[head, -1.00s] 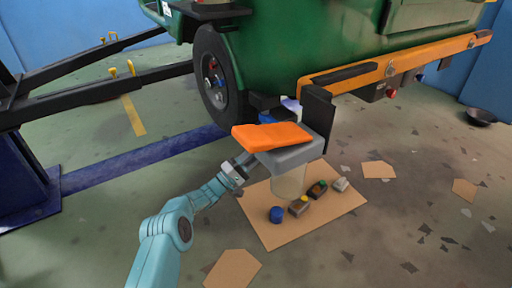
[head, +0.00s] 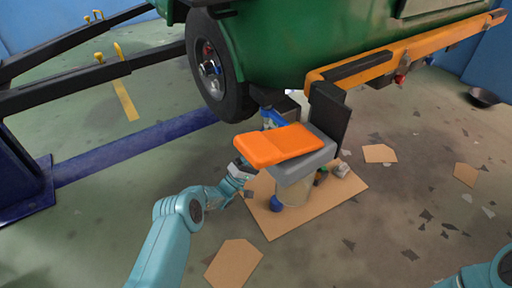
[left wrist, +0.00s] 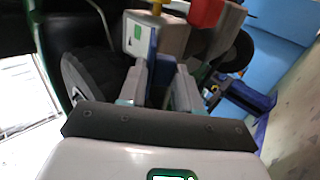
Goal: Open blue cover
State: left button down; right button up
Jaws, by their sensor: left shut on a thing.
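A blue piece that appears to be the blue cover (head: 272,118) is low under the green rickshaw, beside the wheel and behind the orange seat. In the left wrist view a flat blue panel (left wrist: 153,55) stands upright between the fingers of my left gripper (left wrist: 156,72), which is shut on it. A pale box face with a green mark (left wrist: 134,38) is just left of the panel. My right gripper is not in view.
An orange-topped grey stool (head: 275,146) stands by the left arm. A tan mat (head: 270,225) under it holds a round blue item (head: 277,203) and several small things, partly hidden. The black wheel (head: 213,65) and the orange rail (head: 400,50) are close by.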

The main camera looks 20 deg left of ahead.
pick_arm(q)
jog(key=shift+w+d, duration=0.1)
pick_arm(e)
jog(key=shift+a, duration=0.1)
pick_arm(q)
jog(key=c, duration=0.9)
grip_release()
jog(key=p+v, duration=0.1)
jog(key=v, duration=1.5)
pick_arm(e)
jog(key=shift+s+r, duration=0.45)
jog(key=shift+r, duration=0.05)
pick_arm(q)
jog(key=shift+f, duration=0.1)
